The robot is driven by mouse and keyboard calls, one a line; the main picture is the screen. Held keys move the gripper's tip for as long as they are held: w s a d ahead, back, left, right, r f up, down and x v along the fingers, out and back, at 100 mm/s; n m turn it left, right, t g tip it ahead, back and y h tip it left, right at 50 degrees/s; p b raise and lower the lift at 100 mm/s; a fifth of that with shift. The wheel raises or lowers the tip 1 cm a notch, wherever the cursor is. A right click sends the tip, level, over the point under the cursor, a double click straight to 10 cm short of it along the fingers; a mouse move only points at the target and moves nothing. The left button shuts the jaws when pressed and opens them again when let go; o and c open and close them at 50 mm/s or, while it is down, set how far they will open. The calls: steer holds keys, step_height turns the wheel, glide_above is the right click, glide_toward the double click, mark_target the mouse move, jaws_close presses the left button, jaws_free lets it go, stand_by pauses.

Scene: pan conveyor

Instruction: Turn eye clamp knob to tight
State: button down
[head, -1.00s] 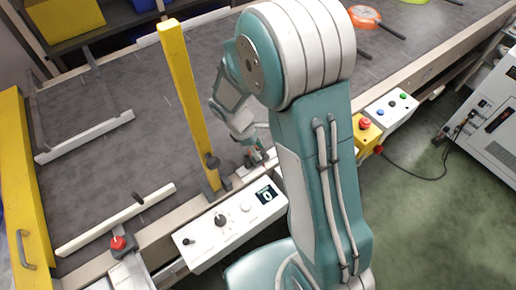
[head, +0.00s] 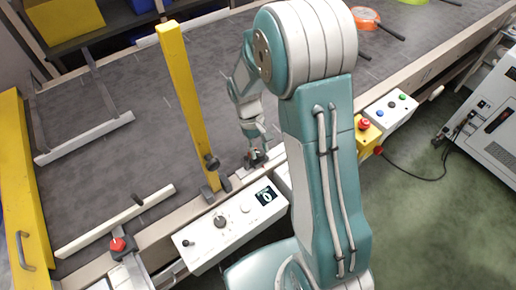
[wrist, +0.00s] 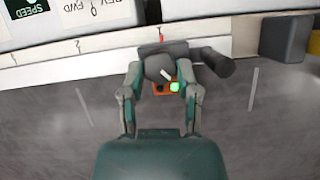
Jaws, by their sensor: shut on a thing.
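The eye clamp knob (wrist: 157,66) is a dark round knob with a short white mark slanting down to the right. It sits on a dark clamp at the belt's edge, above a small orange sensor eye (wrist: 160,90) with a lit green light. My gripper (wrist: 161,72) has one finger on each side of the knob and is shut on it. In the head view my gripper (head: 256,157) points down at the conveyor's near rail, and the knob is too small to make out there.
A yellow post (head: 187,100) stands left of my gripper. A white control box (head: 225,228) with knobs and a display is on the near side. A dark cylinder (wrist: 218,62) sticks out right of the knob. The grey belt (head: 110,90) is mostly clear.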

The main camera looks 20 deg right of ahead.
steer(key=m, duration=0.1)
steer(key=m+y, duration=0.1)
steer(key=m, duration=0.1)
steer(key=shift+s+d+f+m+y, duration=0.1)
steer(key=shift+m+y, duration=0.2)
steer(key=shift+d+m+y, duration=0.1)
steer(key=shift+m+y, duration=0.6)
steer(key=shift+m, duration=1.1)
steer(key=shift+s, duration=0.1)
steer(key=shift+c, duration=1.7)
jaws_free()
steer(key=v, duration=1.2)
